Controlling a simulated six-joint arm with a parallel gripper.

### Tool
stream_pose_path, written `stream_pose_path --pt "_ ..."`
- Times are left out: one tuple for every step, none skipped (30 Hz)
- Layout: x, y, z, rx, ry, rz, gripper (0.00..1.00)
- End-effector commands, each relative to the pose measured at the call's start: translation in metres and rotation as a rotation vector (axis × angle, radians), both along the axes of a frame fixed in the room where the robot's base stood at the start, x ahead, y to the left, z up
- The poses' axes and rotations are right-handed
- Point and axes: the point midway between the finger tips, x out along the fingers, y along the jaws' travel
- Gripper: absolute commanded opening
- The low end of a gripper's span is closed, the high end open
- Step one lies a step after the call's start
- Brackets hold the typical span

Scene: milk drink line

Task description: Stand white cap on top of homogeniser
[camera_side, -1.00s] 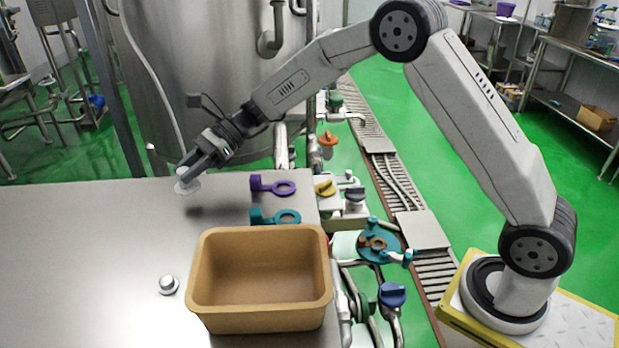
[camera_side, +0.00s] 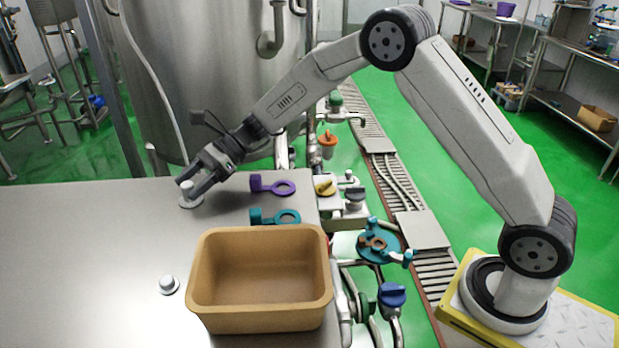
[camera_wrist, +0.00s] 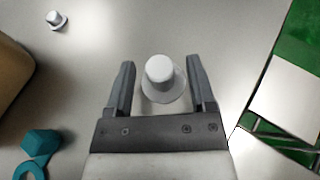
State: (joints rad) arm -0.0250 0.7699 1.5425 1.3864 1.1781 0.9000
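A white cap (camera_side: 190,198) with a round knob and wide flange stands upright on the flat steel top (camera_side: 90,245), near its far edge. In the wrist view the white cap (camera_wrist: 160,72) sits between the fingertips, with a gap on both sides. My gripper (camera_side: 191,186) is open around it; its fingers (camera_wrist: 160,82) also show in the wrist view. A similar pale cap (camera_side: 169,285) stands left of the tan bin and shows in the wrist view (camera_wrist: 57,19). I cannot tell from a label which part is the homogeniser.
The empty tan bin (camera_side: 260,314) stands on the steel top. A purple ring piece (camera_side: 284,187) and a teal ring piece (camera_side: 287,216) lie behind it. A large steel tank (camera_side: 215,70) rises beyond the far edge. The left of the top is clear.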

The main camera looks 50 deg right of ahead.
Motion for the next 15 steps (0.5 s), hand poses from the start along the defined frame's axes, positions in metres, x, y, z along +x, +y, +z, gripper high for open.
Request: stream_pose_path --pt "0.0 0.0 0.0 0.0 0.0 0.0 0.71" --pt "0.0 0.0 0.0 0.0 0.0 0.0 0.71" --pt "0.0 0.0 0.0 0.0 0.0 0.0 0.71" --pt "0.0 0.0 0.0 0.0 0.0 0.0 0.71" --pt "0.0 0.0 0.001 0.0 0.0 0.0 0.71" --pt "0.0 0.0 0.002 0.0 -0.001 0.0 0.71" --pt "0.0 0.0 0.003 0.0 -0.001 0.0 0.71" --pt "0.0 -0.001 0.003 0.0 0.0 -0.001 0.71" --pt "0.0 -0.003 0.004 0.0 0.0 -0.001 0.71" --pt "0.0 -0.005 0.004 0.0 0.0 -0.001 0.71" --pt "-0.001 -0.006 0.005 0.0 0.0 -0.001 0.71" --pt "-0.001 -0.009 0.006 0.0 -0.001 -0.002 0.71" --pt "-0.001 -0.012 0.007 0.0 0.0 -0.002 0.71" --pt "-0.002 -0.015 0.009 0.001 0.0 -0.002 0.71" --pt "-0.002 -0.02 0.011 0.001 0.0 -0.002 0.71"
